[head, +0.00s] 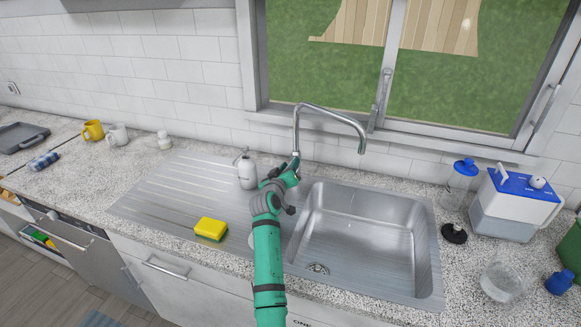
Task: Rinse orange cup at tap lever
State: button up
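A chrome tap (298,125) arches over the sink from behind its left side. Its lower part, where a small lever seems to be, is partly covered by my gripper (290,170). My gripper is at the tap's base, close to or touching it; contact is unclear. Its fingers are too small and hidden to tell open from shut, and I see no cup in it. No clearly orange cup shows; a yellow-orange mug (92,130) stands on the far left counter, well away from my gripper.
The steel sink basin (365,230) looks empty. A soap dispenser (247,172) and yellow sponge (211,229) are on the drainboard, left of my arm. A white mug (117,135) is farther left. A blue-lidded container (513,205) and glass bowl (502,280) stand right.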

jog(key=v, duration=1.1)
jog(key=shift+f, duration=0.15)
dwell(0.3)
